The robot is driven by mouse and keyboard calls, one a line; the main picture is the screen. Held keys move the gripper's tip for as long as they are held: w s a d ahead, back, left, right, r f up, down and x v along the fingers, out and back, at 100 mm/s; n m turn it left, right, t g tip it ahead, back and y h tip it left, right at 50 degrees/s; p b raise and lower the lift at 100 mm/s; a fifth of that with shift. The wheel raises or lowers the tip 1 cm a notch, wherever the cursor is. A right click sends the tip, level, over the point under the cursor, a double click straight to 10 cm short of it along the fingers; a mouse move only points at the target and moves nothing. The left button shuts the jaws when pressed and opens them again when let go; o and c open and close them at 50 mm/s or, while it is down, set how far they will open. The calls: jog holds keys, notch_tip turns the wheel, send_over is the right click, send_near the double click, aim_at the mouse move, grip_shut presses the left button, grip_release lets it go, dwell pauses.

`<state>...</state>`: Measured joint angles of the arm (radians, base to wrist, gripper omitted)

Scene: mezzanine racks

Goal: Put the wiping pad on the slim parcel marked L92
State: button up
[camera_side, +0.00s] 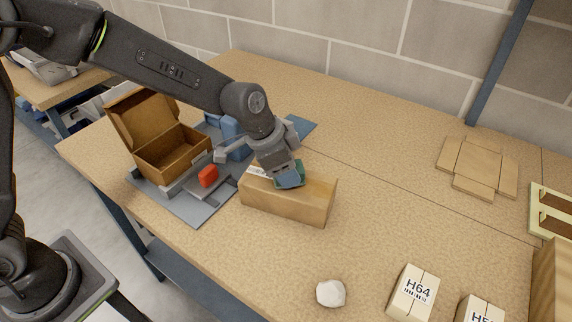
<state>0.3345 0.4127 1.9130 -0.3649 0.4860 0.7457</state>
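A long, slim brown parcel (290,204) lies on the table near the middle. A white label shows on its top at the left end, partly hidden by my gripper and too small to read. My gripper (288,174) points down over the parcel's top and is shut on a dark teal wiping pad (291,180). The pad is at the parcel's top face, near its middle. I cannot tell whether it touches the parcel or sits just above it. My fingers partly cover the pad.
Left of the parcel are a grey mat (196,211), a red block (208,176) and an open carton (170,154). A blue sheet (300,127) lies behind. A white lump (330,293) and parcel H64 (412,294) are at the front.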

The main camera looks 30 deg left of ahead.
jog(key=o, duration=0.4)
jog(key=shift+c, duration=0.2)
jog(key=shift+a+r, duration=0.1)
jog(key=shift+r, duration=0.4)
jog(key=v, duration=1.2)
jog(key=s+a+r+n+t+y, duration=0.1)
jog(key=s+a+n+t+y, duration=0.1)
jog(key=s+a+n, duration=0.7)
jog(key=s+a+y, duration=0.1)
jog(key=s+a, duration=0.4)
jog(key=s, duration=0.5)
jog(key=shift+a+r, duration=0.2)
